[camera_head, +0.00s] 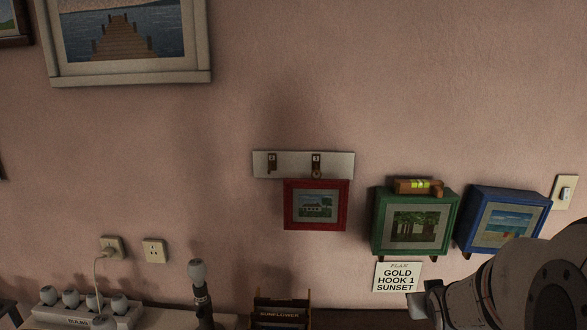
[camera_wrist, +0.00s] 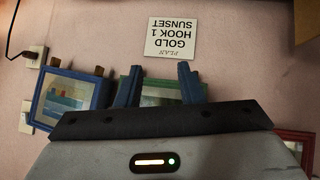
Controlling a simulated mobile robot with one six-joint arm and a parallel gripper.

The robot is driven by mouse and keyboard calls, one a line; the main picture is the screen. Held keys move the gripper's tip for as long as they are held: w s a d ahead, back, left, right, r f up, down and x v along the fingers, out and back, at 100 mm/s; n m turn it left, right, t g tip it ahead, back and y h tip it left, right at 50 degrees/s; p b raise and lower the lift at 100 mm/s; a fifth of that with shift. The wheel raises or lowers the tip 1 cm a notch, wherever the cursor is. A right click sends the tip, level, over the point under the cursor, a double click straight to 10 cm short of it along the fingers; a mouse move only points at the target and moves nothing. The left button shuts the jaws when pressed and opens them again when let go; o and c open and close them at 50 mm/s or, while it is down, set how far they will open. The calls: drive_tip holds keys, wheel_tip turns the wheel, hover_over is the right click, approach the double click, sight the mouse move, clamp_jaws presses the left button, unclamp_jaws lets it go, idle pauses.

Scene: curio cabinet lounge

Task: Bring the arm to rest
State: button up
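My arm (camera_head: 520,285) fills the lower right of the head view, in front of the wall below the blue-framed picture; its fingertips cannot be made out there. In the wrist view, which is upside down, my gripper (camera_wrist: 158,84) has its two dark fingers apart with nothing held between them. The green-framed picture (camera_wrist: 160,92) shows behind the fingers, and the blue-framed picture (camera_wrist: 67,98) is to their left.
A red-framed picture (camera_head: 316,226) hangs below a hook plate (camera_head: 286,164). The green frame (camera_head: 380,221) has a spirit level (camera_head: 414,186) on top. The blue frame (camera_head: 502,195) is beside it. A plan card (camera_head: 397,276) is below. A bulb tray (camera_head: 75,314) stands lower left.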

drive_tip(key=s+a+r+g+y, duration=0.3)
drive_tip(key=s+a+g, duration=0.3)
drive_tip(key=s+a, duration=0.8)
drive_tip(key=s+r, duration=0.1)
drive_tip(key=s, duration=0.3)
drive_tip(key=shift+a+n+g, duration=0.3)
drive_tip(key=shift+a, duration=0.05)
